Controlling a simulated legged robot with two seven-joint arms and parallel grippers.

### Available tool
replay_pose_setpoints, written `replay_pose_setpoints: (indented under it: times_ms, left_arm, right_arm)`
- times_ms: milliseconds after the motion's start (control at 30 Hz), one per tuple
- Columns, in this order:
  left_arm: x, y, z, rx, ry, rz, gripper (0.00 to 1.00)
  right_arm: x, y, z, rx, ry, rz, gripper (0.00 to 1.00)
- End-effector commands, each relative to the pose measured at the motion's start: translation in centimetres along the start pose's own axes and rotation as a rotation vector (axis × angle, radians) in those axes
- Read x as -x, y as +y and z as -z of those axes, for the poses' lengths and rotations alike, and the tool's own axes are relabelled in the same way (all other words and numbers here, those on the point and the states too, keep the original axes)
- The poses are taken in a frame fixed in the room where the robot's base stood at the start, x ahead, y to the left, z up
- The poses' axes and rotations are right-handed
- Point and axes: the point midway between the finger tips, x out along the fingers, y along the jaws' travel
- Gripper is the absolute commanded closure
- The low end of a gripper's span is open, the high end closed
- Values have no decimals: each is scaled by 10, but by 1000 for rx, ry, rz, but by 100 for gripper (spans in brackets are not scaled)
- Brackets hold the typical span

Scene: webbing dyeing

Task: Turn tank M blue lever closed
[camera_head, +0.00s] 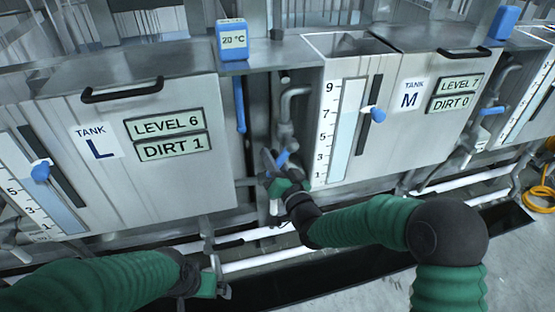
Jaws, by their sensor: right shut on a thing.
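Tank M (425,135) is a grey tank with a level scale, right of centre, labelled "LEVEL 7" and "DIRT 0". A small blue lever (282,157) sits on the grey valve piping at its left side, tilted up to the right. My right gripper (270,165) is at this lever and shut on it; the fingers partly hide the lever and valve. My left gripper (217,278) is low in the view, left of centre, away from the lever. The gap between its fingers cannot be made out.
Tank L (195,85) stands on the left, with a blue slider (40,172). A blue "20 °C" box (232,40) and a blue vertical handle (240,105) are between the tanks. White pipes (270,259) run low in front. A yellow hose (541,195) lies far right.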

Motion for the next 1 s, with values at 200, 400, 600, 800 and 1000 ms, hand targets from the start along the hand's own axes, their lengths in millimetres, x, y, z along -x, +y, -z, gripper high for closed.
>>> replay_pose_setpoints:
  times_ms: [200,400,600,800,1000]
  left_arm:
    - [9,0,2,0,0,0,0]
    - [17,0,4,0,0,0,0]
    - [25,0,6,0,0,0,0]
    - [33,0,8,0,0,0,0]
    - [38,0,9,0,0,0,0]
  right_arm:
    - [-2,-14,4,-205,39,-4,100]
    - [-5,-27,9,-391,76,-4,100]
    - [-7,-38,16,-577,113,-5,100]
    - [-9,-46,25,-745,148,-6,100]
    - [-10,-51,32,-877,174,-6,100]
